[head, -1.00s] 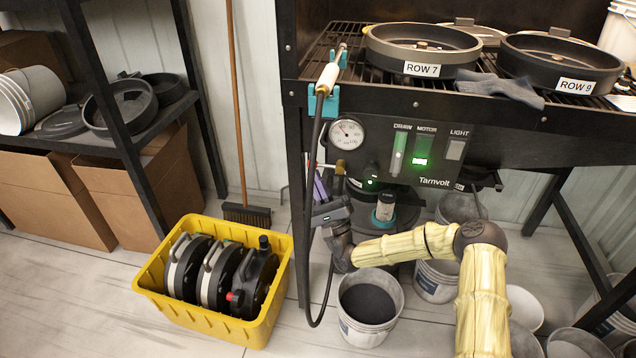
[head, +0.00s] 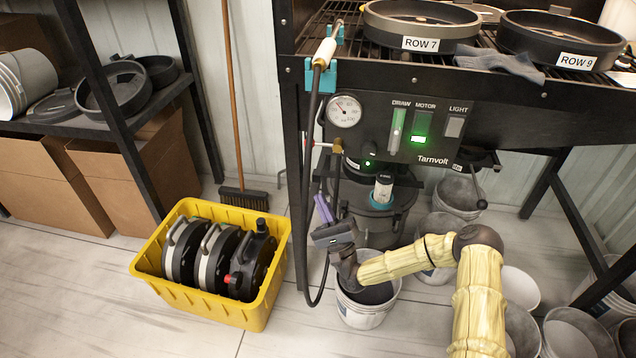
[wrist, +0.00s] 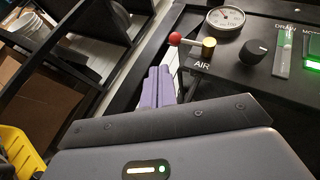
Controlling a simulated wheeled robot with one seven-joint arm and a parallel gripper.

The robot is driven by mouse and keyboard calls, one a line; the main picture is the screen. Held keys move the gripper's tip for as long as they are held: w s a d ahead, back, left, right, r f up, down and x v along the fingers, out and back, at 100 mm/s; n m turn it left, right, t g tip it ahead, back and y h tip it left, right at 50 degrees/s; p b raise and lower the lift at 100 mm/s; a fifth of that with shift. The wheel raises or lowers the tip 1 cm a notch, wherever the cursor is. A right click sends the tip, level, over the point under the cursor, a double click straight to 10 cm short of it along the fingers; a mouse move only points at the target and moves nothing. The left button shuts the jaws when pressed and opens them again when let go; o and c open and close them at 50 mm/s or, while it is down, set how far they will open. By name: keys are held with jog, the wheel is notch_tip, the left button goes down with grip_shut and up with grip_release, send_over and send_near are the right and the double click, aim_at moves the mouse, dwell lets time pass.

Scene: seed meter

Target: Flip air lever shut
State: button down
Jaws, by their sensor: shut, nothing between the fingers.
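The air lever's red ball knob (wrist: 175,38) shows in the wrist view, on a thin pale handle running left from a brass valve (wrist: 208,45) above the white AIR label. The handle lies roughly sideways, and the knob sticks out past the panel's left edge. In the head view the brass valve (head: 338,146) is below the gauge, with the handle reaching left. My gripper (wrist: 160,72) is shut and empty, its purple fingers together. The fingers point toward the panel, below and slightly left of the knob, and appear apart from it. The gripper also shows in the head view (head: 323,205).
A round gauge (head: 344,111) and a black knob (wrist: 257,50) are close to the valve. A black hose (head: 311,200) hangs beside my gripper. A bucket (head: 367,304) stands under my wrist, and a yellow bin (head: 205,309) is on the floor to the left.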

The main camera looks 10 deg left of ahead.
jog(key=v, duration=0.2)
jog(key=shift+s+d+f, duration=0.1)
jog(key=shift+s+f, duration=0.05)
jog(key=shift+f, duration=0.25)
